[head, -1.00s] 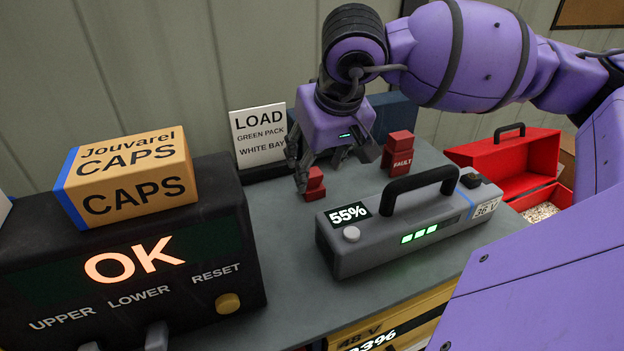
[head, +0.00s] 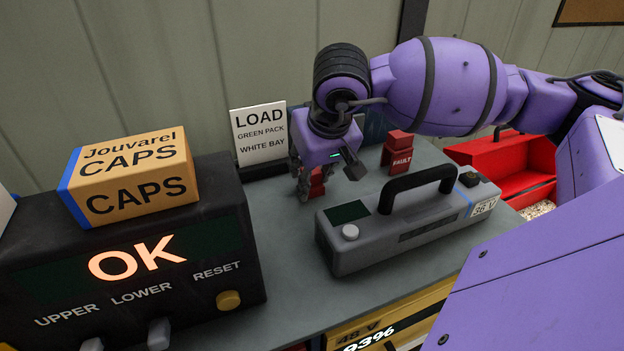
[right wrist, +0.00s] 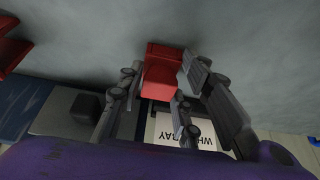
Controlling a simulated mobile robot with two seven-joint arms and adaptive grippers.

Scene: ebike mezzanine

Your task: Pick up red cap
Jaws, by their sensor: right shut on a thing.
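A small red cap (head: 317,183) is on the grey bench top (head: 290,235), behind the left end of the grey battery pack. My right gripper (head: 325,180) reaches down over it from behind and partly hides it in the head view. In the right wrist view, the red cap (right wrist: 160,75) lies between the two fingers of the right gripper (right wrist: 160,84), which is shut on it. I cannot tell whether the cap is off the bench. Another red block marked FAULT (head: 398,150) stands to the right. My left gripper is out of view.
The grey battery pack (head: 390,235) with a black handle lies in front of the cap. A black OK box (head: 130,250) bearing a yellow CAPS box (head: 130,180) is at left. A LOAD sign (head: 260,135) stands behind. An open red toolbox (head: 505,165) is at right.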

